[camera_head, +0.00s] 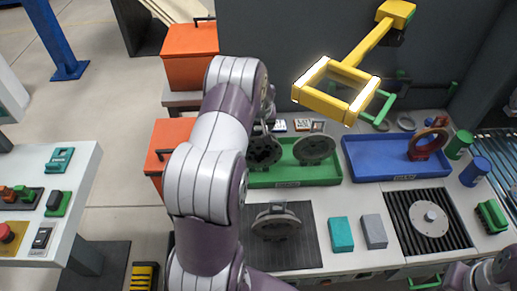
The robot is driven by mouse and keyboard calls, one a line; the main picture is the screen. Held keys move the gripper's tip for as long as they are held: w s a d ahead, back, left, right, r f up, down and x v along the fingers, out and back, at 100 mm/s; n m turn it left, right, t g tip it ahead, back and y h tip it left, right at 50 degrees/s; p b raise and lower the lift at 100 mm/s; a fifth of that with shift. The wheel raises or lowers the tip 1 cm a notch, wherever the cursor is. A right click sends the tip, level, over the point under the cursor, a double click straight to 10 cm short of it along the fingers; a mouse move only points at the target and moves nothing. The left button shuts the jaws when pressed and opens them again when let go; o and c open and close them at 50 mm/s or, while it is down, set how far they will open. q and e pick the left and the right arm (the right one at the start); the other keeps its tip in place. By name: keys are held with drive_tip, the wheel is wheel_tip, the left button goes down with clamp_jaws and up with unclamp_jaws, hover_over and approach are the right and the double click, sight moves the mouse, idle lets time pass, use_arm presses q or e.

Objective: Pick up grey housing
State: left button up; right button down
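Two round grey housings stand in the green tray (296,177): a darker one (263,153) at the left and a lighter one (314,149) at the right. My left arm rises from the bottom and bends over at the top. My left gripper (264,128) points down just above the darker housing, partly hidden by my arm. Whether its fingers are open, or touch the housing, is not clear. Only links of my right arm show at the bottom right.
A blue tray (375,170) with a red ring-shaped part (428,143) stands to the right. A yellow framed lamp (336,90) hangs over the trays. Teal (341,234) and grey (374,231) blocks lie in front, beside a black grate (402,217). Orange bins (190,55) stand at the left.

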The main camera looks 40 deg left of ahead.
use_arm(q)
clamp_jaws()
